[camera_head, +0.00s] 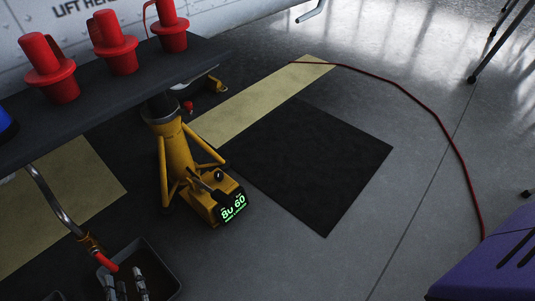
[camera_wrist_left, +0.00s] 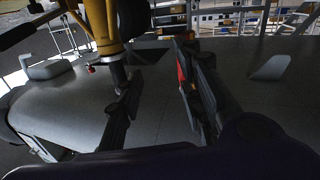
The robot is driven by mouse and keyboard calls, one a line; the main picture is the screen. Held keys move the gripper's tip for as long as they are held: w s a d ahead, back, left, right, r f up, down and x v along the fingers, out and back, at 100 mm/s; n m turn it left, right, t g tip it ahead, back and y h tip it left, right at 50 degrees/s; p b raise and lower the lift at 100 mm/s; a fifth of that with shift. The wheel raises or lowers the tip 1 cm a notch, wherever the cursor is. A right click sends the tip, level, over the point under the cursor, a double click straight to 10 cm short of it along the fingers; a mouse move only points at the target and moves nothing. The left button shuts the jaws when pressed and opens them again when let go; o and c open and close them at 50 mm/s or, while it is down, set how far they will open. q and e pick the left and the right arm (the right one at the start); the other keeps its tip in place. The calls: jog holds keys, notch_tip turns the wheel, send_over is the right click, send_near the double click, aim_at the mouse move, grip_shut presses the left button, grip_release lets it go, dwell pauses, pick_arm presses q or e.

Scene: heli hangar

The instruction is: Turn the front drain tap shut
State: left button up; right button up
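In the head view, a bent metal pipe (camera_head: 55,198) comes down at the lower left to a brass tap (camera_head: 90,243) with a red lever (camera_head: 107,262) slanting down to the right. My left gripper (camera_head: 127,284) is just below and right of the lever, its two fingertips apart. In the left wrist view, the left gripper (camera_wrist_left: 155,100) is open with a clear gap. A red patch (camera_wrist_left: 182,76) shows at its right finger; I cannot tell whether it is the lever. My right gripper is in neither view.
A dark tray (camera_head: 174,285) lies below the tap. A yellow jack (camera_head: 178,150) with a lit green display stands to the right.

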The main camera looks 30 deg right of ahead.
aim_at(109, 267)
pick_arm(q)
jog(key=w+a+b, duration=0.1)
jog(key=w, duration=0.1)
jog(key=w+a+y+b, duration=0.1)
jog(key=w, duration=0.1)
jog(key=w+a+y+b, duration=0.1)
jog(key=w, duration=0.2)
jog(key=shift+a+r, duration=0.1)
jog(key=shift+r, duration=0.05)
jog(key=shift+w, duration=0.2)
jog(key=shift+c, duration=1.5)
grip_shut()
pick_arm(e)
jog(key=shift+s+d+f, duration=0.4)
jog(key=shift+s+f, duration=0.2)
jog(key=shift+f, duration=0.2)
